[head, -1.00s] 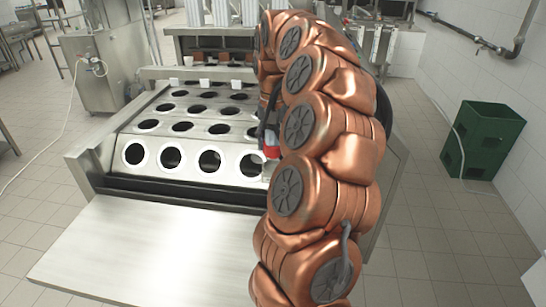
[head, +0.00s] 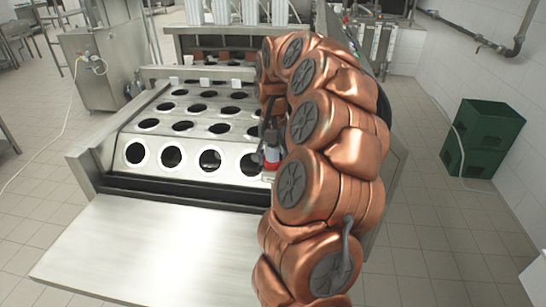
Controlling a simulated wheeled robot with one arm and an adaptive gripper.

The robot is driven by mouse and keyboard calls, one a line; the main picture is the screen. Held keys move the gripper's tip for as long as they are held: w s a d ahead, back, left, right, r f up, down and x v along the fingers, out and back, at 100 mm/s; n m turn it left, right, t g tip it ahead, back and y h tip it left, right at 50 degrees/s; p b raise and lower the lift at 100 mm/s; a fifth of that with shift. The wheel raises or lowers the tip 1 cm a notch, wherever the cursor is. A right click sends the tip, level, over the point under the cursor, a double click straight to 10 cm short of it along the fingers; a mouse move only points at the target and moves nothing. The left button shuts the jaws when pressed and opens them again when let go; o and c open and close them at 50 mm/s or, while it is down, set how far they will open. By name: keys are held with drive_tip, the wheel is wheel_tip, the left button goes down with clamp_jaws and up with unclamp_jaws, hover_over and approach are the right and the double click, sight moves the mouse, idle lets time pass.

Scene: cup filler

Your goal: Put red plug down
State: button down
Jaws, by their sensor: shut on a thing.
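The red plug (head: 271,165) shows as a small red patch at the right end of the front row of holes on the cup filler. My gripper (head: 270,148) is just above it, dark and partly hidden behind my copper arm. It is shut on the plug, with a pale grey part between the fingers and the red. The plug is close over the metal near the front right hole; I cannot tell whether it touches the surface.
The cup filler's plate (head: 190,130) has rows of round holes with pale rims. A bare metal shelf (head: 150,245) extends in front. Green crates (head: 485,140) stand on the floor at the right. A steel cabinet (head: 103,70) stands at the back left.

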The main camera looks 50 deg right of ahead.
drive_tip(key=shift+c, duration=1.9)
unclamp_jaws()
drive_tip(key=shift+f, duration=0.1)
wheel_tip(320, 180, up, 11)
drive_tip(key=shift+r+b, duration=0.15)
drive_tip(key=shift+b, duration=0.45)
drive_tip(key=shift+r, duration=0.55)
